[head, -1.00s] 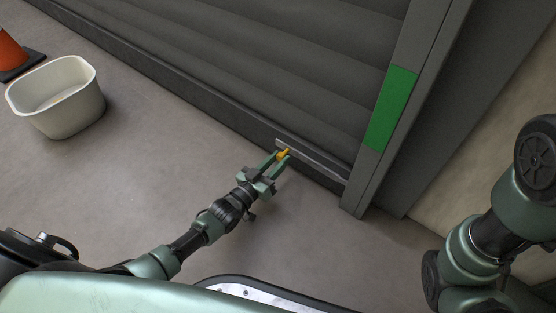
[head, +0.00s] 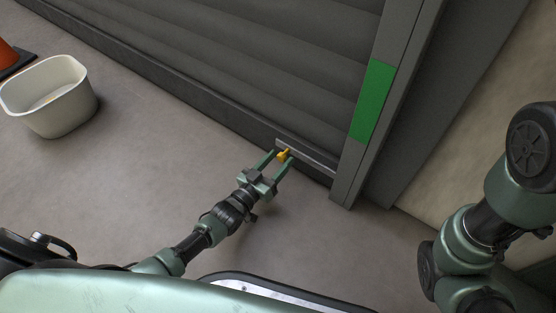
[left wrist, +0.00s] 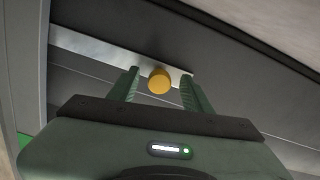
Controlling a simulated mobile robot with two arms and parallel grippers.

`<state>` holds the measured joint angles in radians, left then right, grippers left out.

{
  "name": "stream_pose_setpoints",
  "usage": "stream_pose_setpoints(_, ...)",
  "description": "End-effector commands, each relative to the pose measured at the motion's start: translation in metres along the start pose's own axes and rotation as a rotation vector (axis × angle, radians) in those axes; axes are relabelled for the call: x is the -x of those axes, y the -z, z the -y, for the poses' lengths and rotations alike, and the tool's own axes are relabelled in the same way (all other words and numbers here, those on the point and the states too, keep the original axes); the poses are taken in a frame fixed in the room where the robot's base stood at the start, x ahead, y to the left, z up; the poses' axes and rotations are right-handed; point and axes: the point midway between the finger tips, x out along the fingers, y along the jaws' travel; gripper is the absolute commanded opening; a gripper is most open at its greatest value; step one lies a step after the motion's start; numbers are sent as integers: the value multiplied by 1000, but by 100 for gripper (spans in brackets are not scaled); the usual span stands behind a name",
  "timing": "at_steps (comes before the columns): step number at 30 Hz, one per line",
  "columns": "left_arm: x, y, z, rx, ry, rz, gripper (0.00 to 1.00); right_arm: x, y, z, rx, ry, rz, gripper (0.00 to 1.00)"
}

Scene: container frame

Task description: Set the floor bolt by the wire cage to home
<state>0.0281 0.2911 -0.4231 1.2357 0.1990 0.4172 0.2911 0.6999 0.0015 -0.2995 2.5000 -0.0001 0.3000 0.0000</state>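The floor bolt is a flat silver bar (head: 312,161) low on a grey shutter, with a yellow knob (head: 284,155) near its left end. Its right end meets the grey door post (head: 347,180). My left gripper (head: 276,161) is open, with one finger on each side of the knob. In the left wrist view the knob (left wrist: 159,81) sits between the parted fingertips (left wrist: 161,84), with a gap on both sides. The bar (left wrist: 100,50) runs to the post at left there. No wire cage shows. My right gripper is out of view.
A green panel (head: 372,101) marks the post. The floor (head: 130,170) between the tub and my left arm is clear.

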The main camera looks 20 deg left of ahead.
Motion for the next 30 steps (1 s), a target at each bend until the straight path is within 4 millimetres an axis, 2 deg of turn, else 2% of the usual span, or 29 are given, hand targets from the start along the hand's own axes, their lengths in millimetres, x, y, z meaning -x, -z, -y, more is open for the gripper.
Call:
stream_pose_setpoints(5,0,0,0,0,1,1,50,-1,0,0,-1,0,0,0)
stream_pose_setpoints(8,7,2,0,0,2,3,50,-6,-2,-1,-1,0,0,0)
stream_pose_setpoints(15,47,4,0,-1,2,4,50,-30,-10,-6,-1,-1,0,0)
stream_pose_setpoints(21,73,2,0,0,2,2,50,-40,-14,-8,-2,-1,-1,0)
stream_pose_setpoints(30,79,0,1,0,1,0,50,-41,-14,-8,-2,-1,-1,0)
